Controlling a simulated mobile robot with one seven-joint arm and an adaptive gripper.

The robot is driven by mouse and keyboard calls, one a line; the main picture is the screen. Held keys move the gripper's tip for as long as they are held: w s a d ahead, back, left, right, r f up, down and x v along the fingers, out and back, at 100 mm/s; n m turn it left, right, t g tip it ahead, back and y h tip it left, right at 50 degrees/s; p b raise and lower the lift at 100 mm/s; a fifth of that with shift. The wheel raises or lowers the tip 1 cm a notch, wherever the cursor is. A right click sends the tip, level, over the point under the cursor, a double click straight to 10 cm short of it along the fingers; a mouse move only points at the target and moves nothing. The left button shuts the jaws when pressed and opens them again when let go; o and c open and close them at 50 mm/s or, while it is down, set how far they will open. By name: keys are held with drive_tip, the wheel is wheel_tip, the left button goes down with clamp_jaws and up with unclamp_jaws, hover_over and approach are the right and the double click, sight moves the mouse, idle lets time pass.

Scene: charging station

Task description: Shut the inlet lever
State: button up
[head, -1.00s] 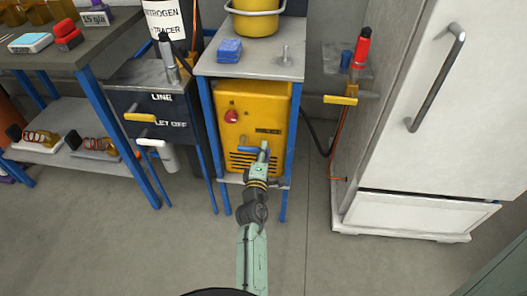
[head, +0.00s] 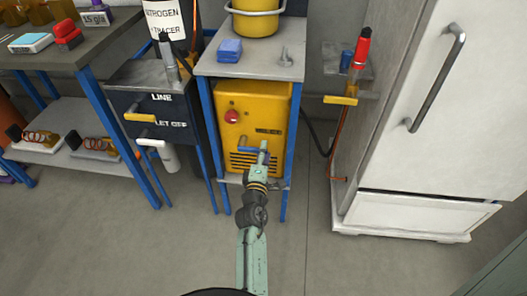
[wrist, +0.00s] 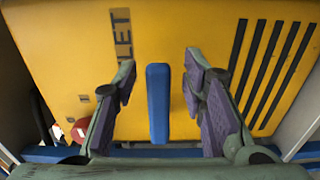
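A blue lever (head: 250,150) sits on the front of a yellow machine (head: 275,105), low on its face. In the wrist view, the blue lever (wrist: 158,100) stands out between my fingers, and a dark label ending in "LET" (wrist: 122,35) is on the yellow panel; the rest of the label is not readable. My gripper (head: 263,148) is at the lever in the head view. In the wrist view, my gripper (wrist: 160,75) is open, one finger on each side of the lever, with visible gaps on both sides.
A red knob (head: 232,116) is on the machine's upper left. A blue-legged stand (head: 213,150) frames the machine. Other yellow levers are at the dark box (head: 140,117) on the left and the right-hand post (head: 340,100). A white fridge (head: 420,110) stands right; floor in front is clear.

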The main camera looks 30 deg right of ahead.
drive_tip(key=v, duration=0.6)
drive_tip(key=shift+s+a, duration=0.2)
drive_tip(key=shift+s, duration=0.05)
